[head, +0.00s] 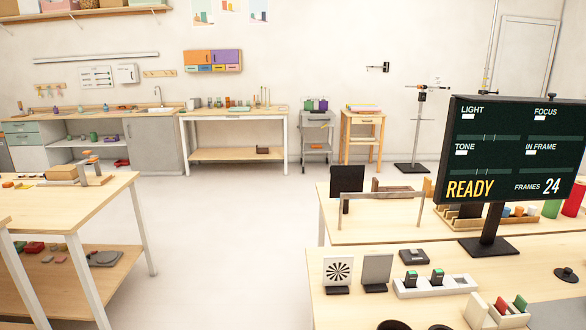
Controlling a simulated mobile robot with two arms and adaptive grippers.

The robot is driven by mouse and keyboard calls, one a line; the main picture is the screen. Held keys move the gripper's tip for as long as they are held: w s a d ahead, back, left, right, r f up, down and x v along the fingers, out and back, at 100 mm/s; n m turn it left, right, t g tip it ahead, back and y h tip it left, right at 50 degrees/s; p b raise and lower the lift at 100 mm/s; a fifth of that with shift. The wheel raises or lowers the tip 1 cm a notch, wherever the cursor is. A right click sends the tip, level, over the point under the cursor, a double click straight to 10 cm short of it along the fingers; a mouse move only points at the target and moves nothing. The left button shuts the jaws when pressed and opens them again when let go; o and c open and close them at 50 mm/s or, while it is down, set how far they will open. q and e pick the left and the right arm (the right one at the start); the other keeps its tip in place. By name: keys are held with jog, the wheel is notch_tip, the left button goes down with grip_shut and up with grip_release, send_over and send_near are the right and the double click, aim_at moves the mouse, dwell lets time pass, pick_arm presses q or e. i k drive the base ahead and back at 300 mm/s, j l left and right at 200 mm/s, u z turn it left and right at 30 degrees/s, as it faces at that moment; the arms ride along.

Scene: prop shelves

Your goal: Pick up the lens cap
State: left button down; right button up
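I cannot pick out the lens cap for certain. Two dark rounded shapes (394,325) show at the bottom edge on the near right table (340,309), cut off by the frame. A small black round item (567,274) lies on the same table at the far right, with a short upright part. Neither of my grippers is in view.
A monitor reading READY (515,150) stands on the right table. Near it are a white card with a black starburst (339,271), a grey panel (377,270), a white tray (450,287) and a card holder (508,318). The floor (235,230) between the tables is clear.

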aim_at(566, 273)
jog(key=k+z, duration=0.1)
jog(key=z, duration=1.85)
